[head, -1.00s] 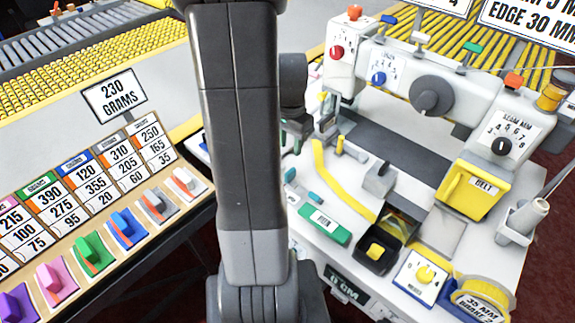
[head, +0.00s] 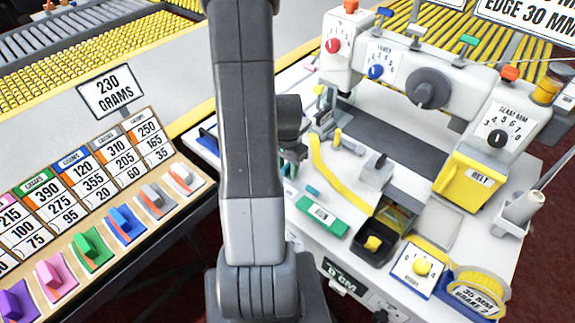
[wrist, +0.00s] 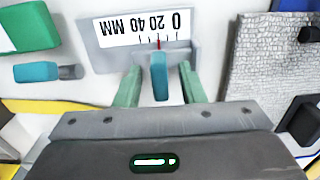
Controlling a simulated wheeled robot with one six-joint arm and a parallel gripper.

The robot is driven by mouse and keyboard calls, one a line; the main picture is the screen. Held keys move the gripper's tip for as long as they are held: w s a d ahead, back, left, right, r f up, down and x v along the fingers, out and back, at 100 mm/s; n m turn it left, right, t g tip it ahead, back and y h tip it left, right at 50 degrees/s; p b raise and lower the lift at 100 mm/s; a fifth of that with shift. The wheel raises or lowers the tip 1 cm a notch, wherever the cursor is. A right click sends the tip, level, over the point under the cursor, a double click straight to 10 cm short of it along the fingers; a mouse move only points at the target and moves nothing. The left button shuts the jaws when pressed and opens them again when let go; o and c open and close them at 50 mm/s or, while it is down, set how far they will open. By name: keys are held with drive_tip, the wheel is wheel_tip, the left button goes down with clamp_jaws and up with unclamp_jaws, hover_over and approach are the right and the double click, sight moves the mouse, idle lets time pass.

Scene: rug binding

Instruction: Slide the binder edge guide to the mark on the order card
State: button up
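The edge guide shows in the wrist view as a blue-teal upright tab (wrist: 160,76) in front of a white scale plate (wrist: 139,27). The scale reads 0, 20, 40 MM, upside down, with a red pointer line (wrist: 159,43) close to the 20. My gripper (wrist: 160,70) is open, its two green fingers on either side of the tab with a gap on both sides. In the head view my arm hides most of this spot. The order card (head: 528,22) at the top right reads EDGE 30 MM; its upper line is cut off.
A green block (wrist: 28,27) and a teal peg (wrist: 40,72) lie left of the scale in the wrist view. A grey textured pad (wrist: 270,65) is to the right. The sewing machine (head: 428,88), a black bin (head: 372,243) and a yellow strip (head: 335,178) stand on the white table.

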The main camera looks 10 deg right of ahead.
drive_tip(key=shift+c, duration=0.3)
clamp_jaws()
drive_tip(key=shift+s+d+f+b, duration=0.1)
drive_tip(key=shift+s+d+b, duration=0.1)
drive_tip(key=shift+b, duration=0.15)
drive_tip(key=shift+s+d, duration=0.1)
drive_tip(key=shift+s, duration=0.15)
drive_tip(key=shift+o, duration=0.3)
unclamp_jaws()
